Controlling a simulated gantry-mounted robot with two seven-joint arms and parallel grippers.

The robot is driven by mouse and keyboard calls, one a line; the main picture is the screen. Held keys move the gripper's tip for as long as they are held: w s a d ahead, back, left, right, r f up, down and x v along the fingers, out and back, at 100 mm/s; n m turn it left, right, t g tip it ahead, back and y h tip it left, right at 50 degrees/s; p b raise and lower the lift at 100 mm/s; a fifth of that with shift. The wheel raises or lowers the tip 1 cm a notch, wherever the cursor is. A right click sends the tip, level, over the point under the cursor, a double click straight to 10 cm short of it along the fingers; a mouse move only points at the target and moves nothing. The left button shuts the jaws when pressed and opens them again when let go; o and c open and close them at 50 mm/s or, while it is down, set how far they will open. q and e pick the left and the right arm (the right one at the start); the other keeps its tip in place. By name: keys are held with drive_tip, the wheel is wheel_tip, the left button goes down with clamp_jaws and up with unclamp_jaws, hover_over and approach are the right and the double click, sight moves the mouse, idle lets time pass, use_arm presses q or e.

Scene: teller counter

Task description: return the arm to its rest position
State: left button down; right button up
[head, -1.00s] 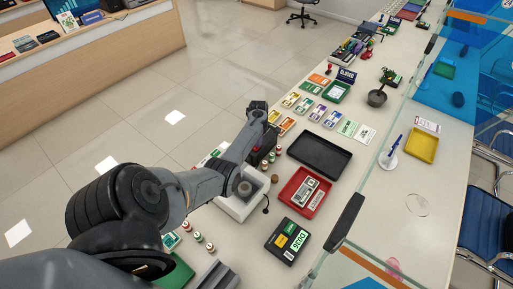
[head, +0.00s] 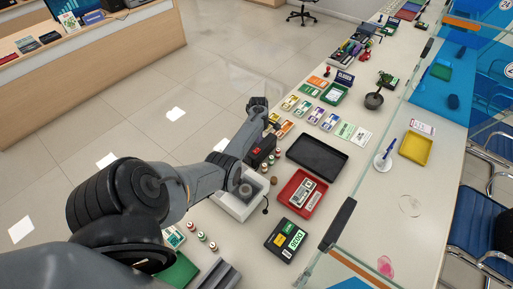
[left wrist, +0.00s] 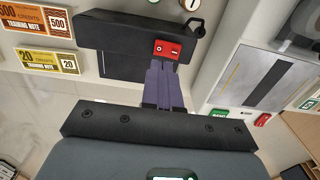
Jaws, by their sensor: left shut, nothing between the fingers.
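My left arm (head: 150,195) reaches from the lower left across the near side of the counter (head: 350,210). Its wrist end (head: 257,104) is by the counter's left edge, and the fingers are hard to make out there. In the left wrist view my left gripper (left wrist: 160,68) has its fingers together, with nothing between them. The fingertips show close to a black device (left wrist: 130,35) with a red switch; I cannot tell if they touch it. My right gripper is not in view.
A white-grey machine (head: 240,206) stands beneath my forearm. A black tray (head: 318,136), a red tray (head: 301,173) and a black labelled box (head: 286,240) lie to its right. Banknote stacks (head: 290,103) lie beyond the wrist. A clear screen edges the counter at right.

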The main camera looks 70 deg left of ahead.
use_arm(q)
drive_tip(key=shift+r+p, duration=0.45)
drive_tip(key=shift+r, duration=0.25)
drive_tip(key=d+r+m+y+p, duration=0.2)
drive_tip(key=d+r+m+p, duration=0.15)
drive_tip(key=d+m, duration=0.55)
drive_tip(key=d+r+m+y+p, duration=0.25)
drive_tip(key=d+r+m, duration=0.3)
drive_tip(key=d, duration=0.45)
drive_tip(key=s+d+r+m+t+h+p, duration=0.1)
drive_tip(key=s+d+r+m, duration=0.2)
drive_tip(key=d, duration=0.7)
drive_tip(key=s+d+r+m+t+h+p, duration=0.1)
drive_tip(key=d+r+m, duration=0.4)
drive_tip(key=d, duration=0.5)
drive_tip(key=s+d+r+m+t+h+p, duration=0.1)
drive_tip(key=s+d+r+m+h+p, duration=0.1)
drive_tip(key=d, duration=0.8)
drive_tip(key=s+r+m+p, duration=0.1)
drive_tip(key=s+r+m, duration=0.1)
drive_tip(key=s, duration=0.1)
drive_tip(key=shift+s+r+t, duration=0.3)
drive_tip(key=shift+h, duration=0.25)
